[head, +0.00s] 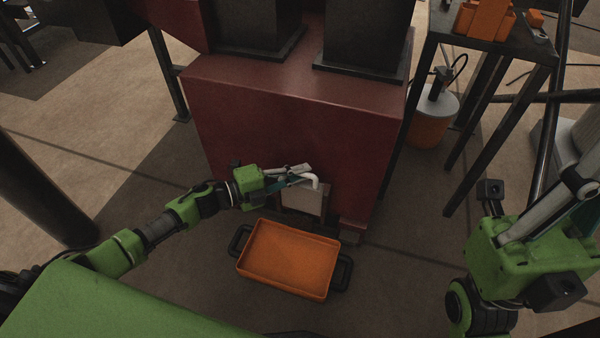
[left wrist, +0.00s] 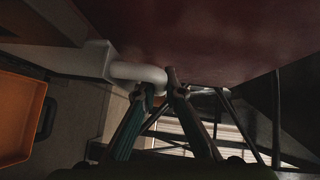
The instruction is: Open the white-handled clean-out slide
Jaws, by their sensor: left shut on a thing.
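The clean-out slide (head: 302,198) is a pale plate low on the front of the dark red machine (head: 290,120). Its white handle (head: 312,179) sticks out at the top of the plate. In the left wrist view the white handle (left wrist: 138,73) is a bent bar, with its end between my fingers. My left gripper (head: 290,180) is shut on the handle; its fingertips (left wrist: 161,88) also show in the left wrist view. My right arm shows at the right, but its fingers are not clearly in view.
An orange tray (head: 262,282) with black side handles lies on the floor just in front of the slide. A dark metal table (head: 500,52) with orange parts stands at the right, beside an orange and white container (head: 432,122).

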